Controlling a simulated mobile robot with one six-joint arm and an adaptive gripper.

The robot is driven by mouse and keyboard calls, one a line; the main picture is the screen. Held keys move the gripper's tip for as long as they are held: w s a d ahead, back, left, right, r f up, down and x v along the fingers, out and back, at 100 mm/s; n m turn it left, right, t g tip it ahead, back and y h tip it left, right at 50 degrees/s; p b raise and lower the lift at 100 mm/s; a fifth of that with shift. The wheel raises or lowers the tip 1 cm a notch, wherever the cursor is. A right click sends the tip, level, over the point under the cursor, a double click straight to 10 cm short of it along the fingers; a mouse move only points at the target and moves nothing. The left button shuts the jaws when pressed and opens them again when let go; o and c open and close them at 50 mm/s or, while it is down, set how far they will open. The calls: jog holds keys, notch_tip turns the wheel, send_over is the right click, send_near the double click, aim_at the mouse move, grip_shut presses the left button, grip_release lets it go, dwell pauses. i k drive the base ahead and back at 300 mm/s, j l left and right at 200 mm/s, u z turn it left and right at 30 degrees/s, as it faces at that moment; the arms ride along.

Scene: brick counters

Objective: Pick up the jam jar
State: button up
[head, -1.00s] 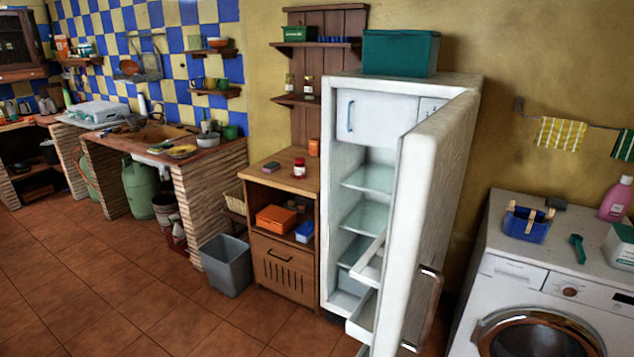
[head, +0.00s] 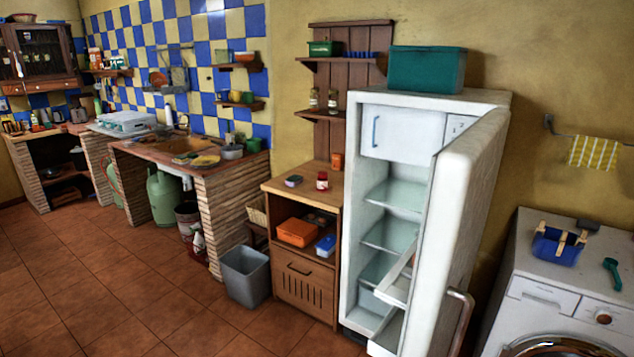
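A small red jar with a pale band (head: 322,181), which looks like the jam jar, stands upright on top of the wooden cabinet (head: 300,178) left of the fridge. A small purple-pink item (head: 293,181) lies to its left and an orange container (head: 337,161) stands behind it. Two more small jars (head: 323,99) stand on the wall shelf above. My gripper is not in view.
The white fridge (head: 425,103) has its door (head: 467,190) swung open into the room. A grey bin (head: 245,275) stands on the floor left of the cabinet. A washing machine (head: 540,292) is at the right. The tiled floor at left is clear.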

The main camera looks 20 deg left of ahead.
aim_at(322, 180)
jog(key=i+j+u, duration=0.25)
jog(key=j+u, duration=0.2)
jog(key=j, duration=0.15)
jog(key=i+j+u, duration=0.8)
jog(key=j+u, duration=0.15)
jog(key=i+z, duration=0.4)
jog(key=i+j+z, duration=0.15)
jog(key=i+z, duration=0.2)
jog(key=i, duration=0.2)
jog(key=i+j+z, duration=0.25)
jog(key=i+z, duration=0.15)
jog(key=i+l+z, duration=0.15)
jog(key=i+z, duration=0.2)
jog(key=i, duration=0.5)
jog(key=i+z, duration=0.35)
jog(key=i, duration=0.55)
